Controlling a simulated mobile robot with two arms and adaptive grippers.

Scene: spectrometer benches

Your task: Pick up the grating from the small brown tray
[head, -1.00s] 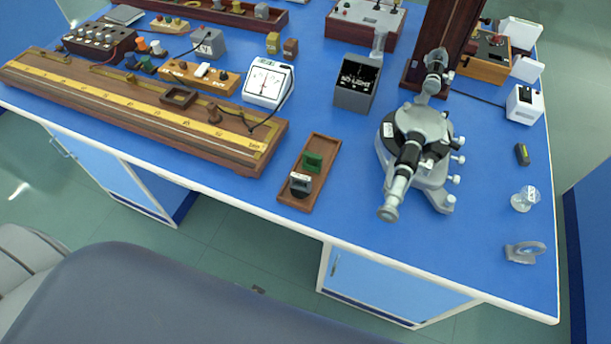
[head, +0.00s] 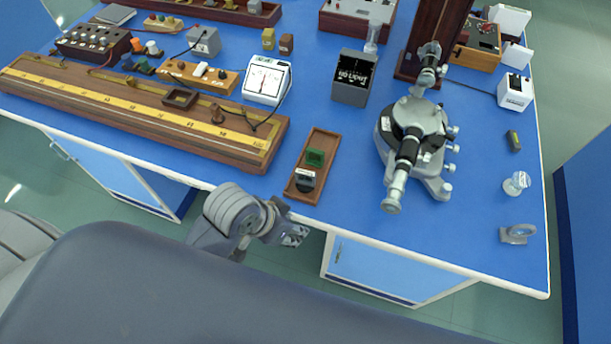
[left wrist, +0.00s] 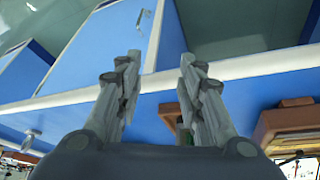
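The small brown tray (head: 324,139) lies near the bench's front edge in the head view. It holds a green block (head: 315,157) and, nearer the edge, a dark piece (head: 305,182) with a white label. I cannot tell which one is the grating. My left gripper (head: 292,232) is just off the front edge, close to the tray's near end and apart from it. In the left wrist view, the left gripper (left wrist: 160,68) is open and empty, with part of the brown tray (left wrist: 168,112) showing between and beyond its fingers. My right gripper is not in view.
A long wooden scale board (head: 150,110) lies left of the tray. The spectrometer (head: 413,135) stands to its right, and a dark lamp box (head: 352,82) behind it. The bench edge (head: 400,246) runs between my body and the tray. Blue bench top is bare right of the tray.

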